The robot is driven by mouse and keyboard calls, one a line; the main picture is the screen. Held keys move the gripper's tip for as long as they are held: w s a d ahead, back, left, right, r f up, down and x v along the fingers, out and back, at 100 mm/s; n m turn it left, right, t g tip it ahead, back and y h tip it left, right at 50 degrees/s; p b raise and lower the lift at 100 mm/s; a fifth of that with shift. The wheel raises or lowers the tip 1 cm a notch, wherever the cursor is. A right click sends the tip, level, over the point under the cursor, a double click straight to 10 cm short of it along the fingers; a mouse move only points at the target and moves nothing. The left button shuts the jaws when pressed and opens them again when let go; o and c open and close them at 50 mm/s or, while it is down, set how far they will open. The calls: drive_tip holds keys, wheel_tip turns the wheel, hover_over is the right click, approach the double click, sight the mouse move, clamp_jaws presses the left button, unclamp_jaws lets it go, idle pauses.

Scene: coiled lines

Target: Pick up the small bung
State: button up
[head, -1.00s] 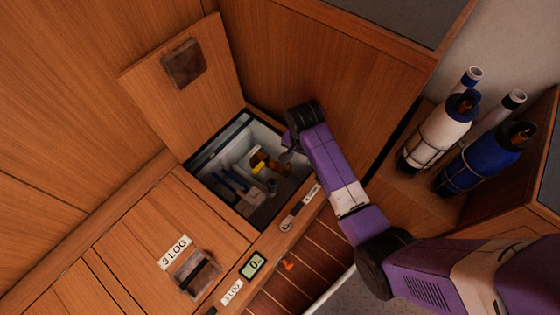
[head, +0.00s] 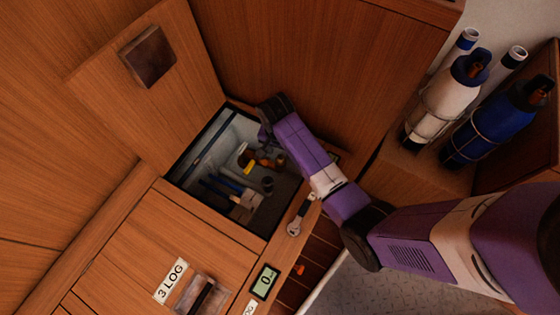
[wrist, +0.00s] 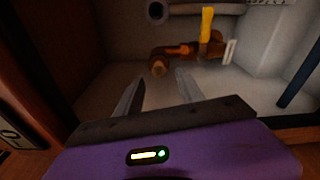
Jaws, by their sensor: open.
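My gripper (wrist: 161,78) is open and empty in the wrist view, its two pale fingers pointing into an open locker. In the head view my gripper (head: 267,137) is at the locker's upper right edge, its fingers mostly hidden. No bung can be made out with certainty. A small brown rounded end (wrist: 158,67) shows just beyond the fingertips, apart from them; I cannot tell whether it is a bung or part of the brass valve (wrist: 178,50) with a yellow handle (wrist: 207,22). A small orange piece (head: 299,269) lies by the wooden slats outside the locker, too small to identify.
The locker (head: 196,140) has pale walls, and a grey pipe (wrist: 156,12) and blue rods (head: 222,188) inside. Its lid (head: 110,85) stands open. A wrench-like tool (head: 294,228) and display (head: 265,282) sit on the front edge. White (head: 437,108) and blue (head: 488,128) bottles stand right.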

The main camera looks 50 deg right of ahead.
sight(281, 157)
drive_tip(key=f+b, duration=0.1)
drive_tip(key=f, duration=0.1)
drive_tip(key=f+b, duration=0.1)
drive_tip(key=f, duration=0.1)
drive_tip(key=shift+d+f+b, duration=0.2)
drive_tip(key=shift+f+b, duration=0.1)
drive_tip(key=shift+f, duration=0.05)
drive_tip(key=shift+c, duration=0.3)
clamp_jaws()
